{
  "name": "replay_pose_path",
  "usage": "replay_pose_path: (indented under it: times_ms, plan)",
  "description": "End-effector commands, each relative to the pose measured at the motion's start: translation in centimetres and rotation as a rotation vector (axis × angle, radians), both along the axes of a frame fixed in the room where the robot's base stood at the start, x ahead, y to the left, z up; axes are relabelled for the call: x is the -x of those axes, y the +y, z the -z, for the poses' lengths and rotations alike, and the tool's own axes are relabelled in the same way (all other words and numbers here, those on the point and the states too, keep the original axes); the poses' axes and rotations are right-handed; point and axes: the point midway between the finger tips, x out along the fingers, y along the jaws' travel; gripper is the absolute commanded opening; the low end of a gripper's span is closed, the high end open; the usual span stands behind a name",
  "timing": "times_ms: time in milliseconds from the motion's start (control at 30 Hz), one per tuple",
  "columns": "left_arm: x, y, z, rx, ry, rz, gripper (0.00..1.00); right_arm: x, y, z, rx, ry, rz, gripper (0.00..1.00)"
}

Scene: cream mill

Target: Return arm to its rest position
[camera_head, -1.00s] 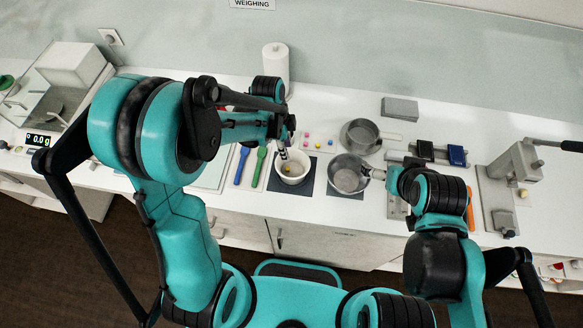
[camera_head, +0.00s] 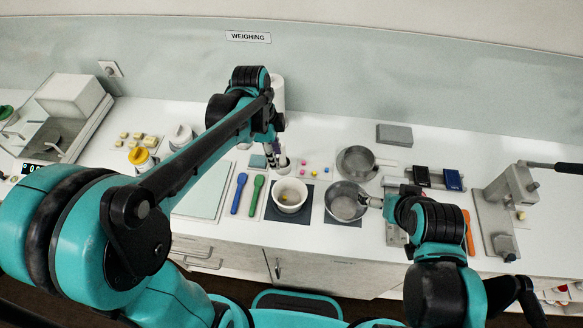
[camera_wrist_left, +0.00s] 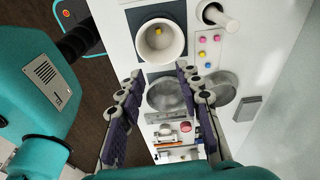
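My left gripper (camera_head: 272,152) is above the counter, behind the white mortar (camera_head: 290,196). In the left wrist view its fingers (camera_wrist_left: 159,72) are spread with nothing between them. The mortar, with a small yellow piece inside, stands on a dark mat and also shows in the wrist view (camera_wrist_left: 160,42). My right gripper (camera_head: 374,202) is at the right side of a metal pan (camera_head: 345,203); its fingers are too small and covered to tell whether they are closed on its handle.
A second metal pan (camera_head: 356,163) stands behind the first. A blue spatula (camera_head: 238,194) and a green spatula (camera_head: 257,194) lie left of the mortar. A grey block (camera_head: 394,135) is at the back. A press (camera_head: 505,210) stands on the right.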

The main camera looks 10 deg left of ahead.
Motion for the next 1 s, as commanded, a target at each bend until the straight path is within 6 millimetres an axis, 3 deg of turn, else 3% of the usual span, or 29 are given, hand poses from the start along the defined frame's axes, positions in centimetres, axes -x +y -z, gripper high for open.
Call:
replay_pose_path:
  times_ms: [233,367,567,800,1000]
  plan:
    - [0.1,0.0,0.1,0.0,-0.002,-0.007,0.35,0.0,0.0,0.2,0.0,0.0,0.0,1.0]
    - [1.1,0.6,1.0,-0.005,-0.029,-0.113,0.35,0.0,0.0,1.9,0.0,0.0,0.0,1.0]
    - [4.8,2.6,4.7,0.019,-0.148,-0.552,0.35,0.0,0.0,7.9,0.0,0.0,0.0,1.0]
    - [9.4,5.0,10.3,0.172,-0.302,-1.119,0.35,0.0,0.0,14.5,0.0,0.0,0.0,1.0]
    - [11.3,6.1,13.5,0.308,-0.367,-1.397,0.35,0.0,0.0,17.3,0.0,0.0,0.0,1.0]
